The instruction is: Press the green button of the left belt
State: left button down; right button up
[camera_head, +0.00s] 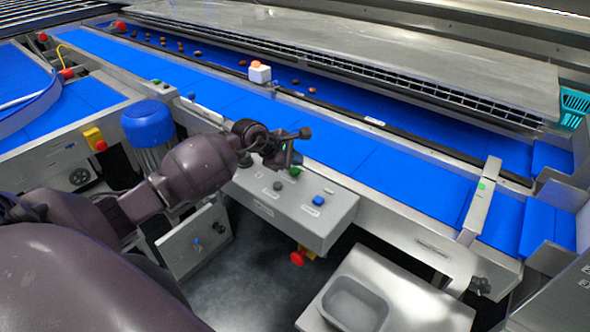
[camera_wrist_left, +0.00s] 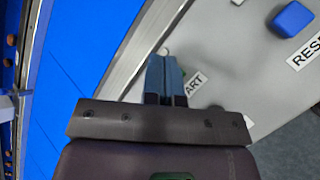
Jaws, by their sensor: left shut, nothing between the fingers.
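A grey control box (camera_head: 300,217) stands in front of the long blue belt in the head view. On its top are a green button (camera_head: 294,171), a dark button (camera_head: 278,186) and a blue button (camera_head: 318,200). My left gripper (camera_head: 291,158) is shut and empty, just above the green button. In the left wrist view, its closed fingertips (camera_wrist_left: 165,60) point at the panel (camera_wrist_left: 225,50) beside a label ending in "ART" (camera_wrist_left: 193,83). They hide the green button there, so contact cannot be told. The blue button (camera_wrist_left: 292,18) shows beside "RESE". My right gripper is not in view.
The long blue belt (camera_head: 380,165) runs behind the box. Dates (camera_head: 180,47) lie on the rear belt. A metal table with a grey tray (camera_head: 352,305) stands at front right. A red emergency knob (camera_head: 298,258) is under the box. A blue motor (camera_head: 148,125) stands left.

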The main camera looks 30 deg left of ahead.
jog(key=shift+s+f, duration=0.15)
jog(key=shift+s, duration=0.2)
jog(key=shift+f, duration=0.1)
pick_arm(q)
jog(key=shift+f+b, duration=0.35)
jog(key=shift+f, duration=0.1)
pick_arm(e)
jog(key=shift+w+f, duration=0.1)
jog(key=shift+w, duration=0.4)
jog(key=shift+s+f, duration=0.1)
